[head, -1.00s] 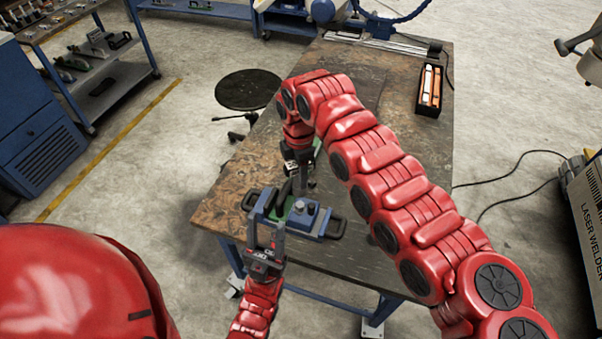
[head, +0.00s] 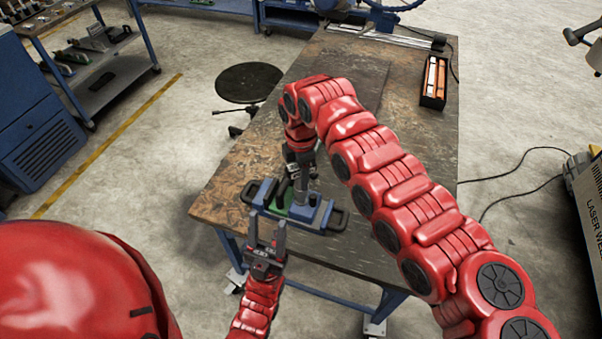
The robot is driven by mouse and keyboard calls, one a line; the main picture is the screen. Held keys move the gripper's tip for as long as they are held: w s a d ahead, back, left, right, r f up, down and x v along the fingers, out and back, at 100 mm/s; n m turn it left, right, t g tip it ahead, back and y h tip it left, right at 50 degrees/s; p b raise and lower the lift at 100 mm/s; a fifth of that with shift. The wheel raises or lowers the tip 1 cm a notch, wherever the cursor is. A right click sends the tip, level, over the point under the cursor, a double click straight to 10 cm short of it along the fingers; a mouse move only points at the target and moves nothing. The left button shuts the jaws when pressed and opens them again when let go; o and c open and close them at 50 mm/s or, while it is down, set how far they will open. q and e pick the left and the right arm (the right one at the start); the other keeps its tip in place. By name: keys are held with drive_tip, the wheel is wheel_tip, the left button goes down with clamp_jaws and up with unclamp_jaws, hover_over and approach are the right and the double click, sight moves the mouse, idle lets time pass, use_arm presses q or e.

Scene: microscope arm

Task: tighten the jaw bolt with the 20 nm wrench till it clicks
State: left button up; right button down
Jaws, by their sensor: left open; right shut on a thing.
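A blue clamp-like fixture (head: 323,214) with black end handles and a green part in its middle stands near the front edge of the workbench. My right gripper (head: 301,170) points down from above and is shut on a grey upright tool, probably the wrench (head: 301,186). The tool's lower end reaches down to the fixture; I cannot tell whether it sits on the bolt. The jaw bolt itself cannot be made out. My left gripper (head: 266,238) is open and empty, fingers pointing up in the picture, just in front of the fixture's left part.
The brown workbench (head: 235,185) is mostly bare. A black box (head: 434,102) with orange and white items is at its back right. A round black stool (head: 249,83) stands left of the bench. A laser welder (head: 590,200) is at the far right.

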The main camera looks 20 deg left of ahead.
drive_tip(key=shift+b, duration=0.4)
idle(0.8)
drive_tip(key=shift+f+b, duration=1)
drive_tip(key=shift+f, duration=0.4)
idle(0.4)
drive_tip(key=shift+m, duration=0.9)
drive_tip(key=shift+m+b, duration=0.3)
drive_tip(key=shift+m, duration=0.8)
